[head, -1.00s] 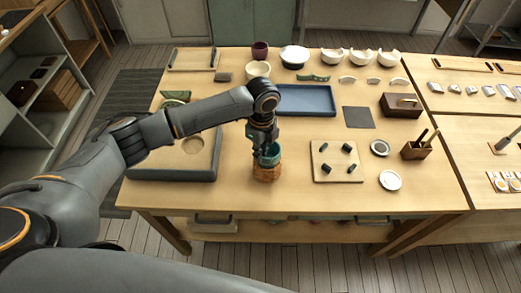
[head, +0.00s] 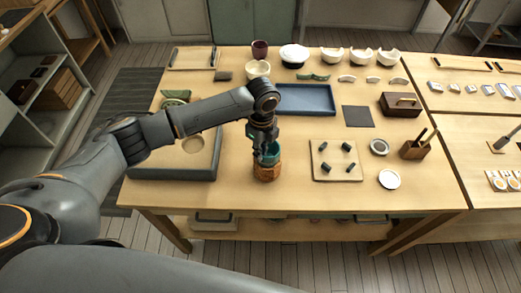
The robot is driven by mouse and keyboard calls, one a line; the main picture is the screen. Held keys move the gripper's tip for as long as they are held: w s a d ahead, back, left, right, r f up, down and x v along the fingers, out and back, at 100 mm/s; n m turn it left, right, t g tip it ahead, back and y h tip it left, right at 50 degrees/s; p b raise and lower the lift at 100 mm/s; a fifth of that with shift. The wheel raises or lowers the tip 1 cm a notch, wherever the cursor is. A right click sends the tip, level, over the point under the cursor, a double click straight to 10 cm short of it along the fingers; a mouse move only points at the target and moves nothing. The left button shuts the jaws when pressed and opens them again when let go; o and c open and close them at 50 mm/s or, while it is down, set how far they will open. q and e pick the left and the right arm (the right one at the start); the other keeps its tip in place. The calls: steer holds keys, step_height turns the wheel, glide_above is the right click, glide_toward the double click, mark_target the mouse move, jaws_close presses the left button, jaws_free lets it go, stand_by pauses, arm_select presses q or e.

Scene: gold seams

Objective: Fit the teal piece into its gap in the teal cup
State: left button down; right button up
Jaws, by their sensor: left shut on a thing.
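The teal cup (head: 271,156) sits in an orange-brown wooden holder (head: 267,173) near the table's front edge, left of centre. My left gripper (head: 263,154) points down at the cup's rim, its fingers covering the cup's left and upper part. It is shut on the teal piece, which I cannot tell apart from the cup at this size. The gap in the cup is hidden by the fingers, and I cannot tell whether piece and cup touch. My right gripper is not in view.
A board with small dark pegs (head: 318,173) lies right of the cup. A blue tray (head: 308,113) lies behind it, and a sand-filled grey tray (head: 172,174) to its left. White bowls (head: 332,55), a wooden box (head: 401,105) and a tool holder (head: 413,152) stand farther off.

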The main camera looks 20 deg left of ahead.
arm_select(q)
steer(key=shift+p, duration=0.35)
steer(key=shift+f, duration=0.35)
stand_by(1.7)
steer(key=c, duration=0.9)
jaws_free()
steer(key=shift+r+p, duration=2.15)
steer(key=shift+p, duration=0.35)
steer(key=shift+r+p, duration=0.55)
steer(key=shift+r, duration=0.3)
